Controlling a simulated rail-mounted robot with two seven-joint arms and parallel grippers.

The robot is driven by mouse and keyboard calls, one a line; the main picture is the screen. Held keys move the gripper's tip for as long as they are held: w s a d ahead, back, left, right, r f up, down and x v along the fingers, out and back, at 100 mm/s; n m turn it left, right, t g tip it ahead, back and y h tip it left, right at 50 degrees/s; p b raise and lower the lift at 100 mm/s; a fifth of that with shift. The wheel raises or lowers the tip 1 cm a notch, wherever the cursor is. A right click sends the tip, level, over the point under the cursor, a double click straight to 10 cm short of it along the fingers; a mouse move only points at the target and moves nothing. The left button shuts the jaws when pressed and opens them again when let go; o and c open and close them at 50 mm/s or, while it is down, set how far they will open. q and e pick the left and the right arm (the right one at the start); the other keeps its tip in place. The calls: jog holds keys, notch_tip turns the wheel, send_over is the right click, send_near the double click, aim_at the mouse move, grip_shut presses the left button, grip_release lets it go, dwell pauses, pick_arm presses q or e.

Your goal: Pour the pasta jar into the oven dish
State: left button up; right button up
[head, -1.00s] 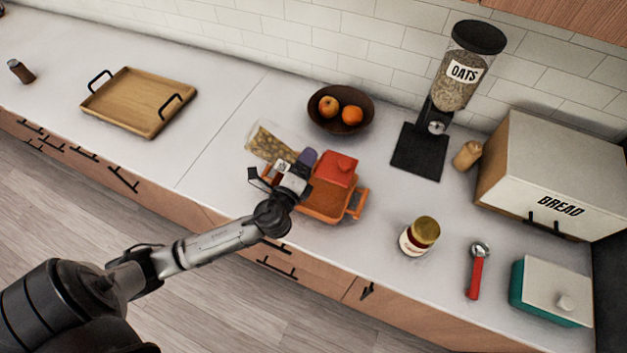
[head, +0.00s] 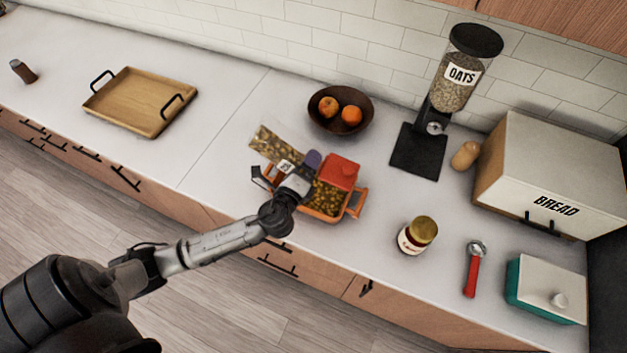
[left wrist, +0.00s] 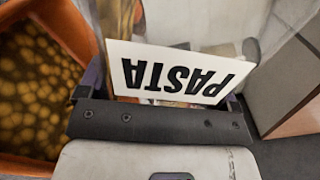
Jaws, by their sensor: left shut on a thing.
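My left gripper (head: 297,174) is shut on the clear pasta jar (head: 266,143), which is tilted over on its side. In the left wrist view the jar's white PASTA label (left wrist: 175,75) appears upside down between the fingers. The orange oven dish (head: 357,204) is under and beside the gripper on the counter, and yellowish pasta pieces lie in it. The dish's wall and pasta also show at the left of the left wrist view (left wrist: 68,25). The gripper hides part of the jar and dish. My right gripper is not in view.
A red block-like object (head: 341,171) is at the dish's back right. A fruit bowl (head: 323,122) stands behind. A gold-lidded jar (head: 412,240), red-handled tool (head: 470,276), teal box (head: 530,298) and oats dispenser (head: 413,152) are to the right.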

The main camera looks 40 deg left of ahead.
pick_arm(q)
jog(key=shift+w+d+r+m+p, duration=0.1)
jog(key=shift+d+m+p, duration=0.2)
jog(key=shift+m+p, duration=0.3)
dwell(0.6)
jog(key=shift+f, duration=0.2)
